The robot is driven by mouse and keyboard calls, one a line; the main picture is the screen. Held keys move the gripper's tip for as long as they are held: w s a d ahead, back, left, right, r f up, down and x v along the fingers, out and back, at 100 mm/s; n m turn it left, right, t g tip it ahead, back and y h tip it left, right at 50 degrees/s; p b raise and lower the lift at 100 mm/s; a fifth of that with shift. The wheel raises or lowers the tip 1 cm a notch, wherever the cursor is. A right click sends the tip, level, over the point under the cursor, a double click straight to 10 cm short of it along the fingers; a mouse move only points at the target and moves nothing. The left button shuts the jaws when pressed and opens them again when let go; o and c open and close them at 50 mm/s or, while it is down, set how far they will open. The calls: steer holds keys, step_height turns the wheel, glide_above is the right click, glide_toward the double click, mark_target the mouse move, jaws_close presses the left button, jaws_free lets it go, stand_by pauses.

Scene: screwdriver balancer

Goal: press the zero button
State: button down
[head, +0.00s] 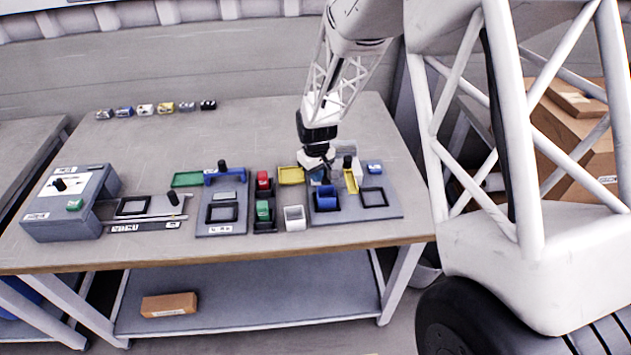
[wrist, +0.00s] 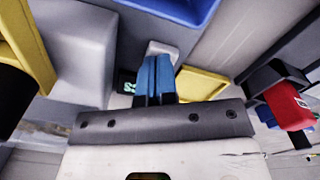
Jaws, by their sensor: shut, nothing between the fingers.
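My gripper (head: 318,176) is over the right part of the table, low among the devices on the grey base plate (head: 345,213). In the wrist view its blue fingers (wrist: 155,78) are shut together with nothing between them. A small pale block (wrist: 162,48) shows just beyond the fingertips; I cannot tell whether it is the zero button or whether the fingers touch it. A dark display (wrist: 127,82) with green digits is partly hidden beside the fingers. No zero label is readable in either view.
A blue bin (head: 327,203) and a yellow tray (head: 291,175) stand close to my gripper. A black-knobbed yellow part (head: 351,180) is just right. The table's back middle is clear.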

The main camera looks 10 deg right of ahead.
steer(key=shift+r, duration=3.35)
steer(key=shift+r, duration=0.1)
steer(key=shift+r, duration=2.9)
steer(key=s+d+r+m+t, duration=0.1)
steer(key=s+d+r+m, duration=0.15)
steer(key=s+r, duration=0.5)
steer(key=s+d+r+m, duration=0.1)
steer(key=s+d+r, duration=0.4)
steer(key=s, duration=0.4)
steer(key=s+d+r+m, duration=0.1)
steer(key=s, duration=0.9)
steer(key=s+d+r+m+t, duration=0.1)
steer(key=s+r, duration=0.1)
steer(key=s, duration=0.8)
steer(key=shift+s+d+r+m+t, duration=0.2)
steer(key=shift+s+r+m+t, duration=0.05)
steer(key=shift+m+t, duration=0.1)
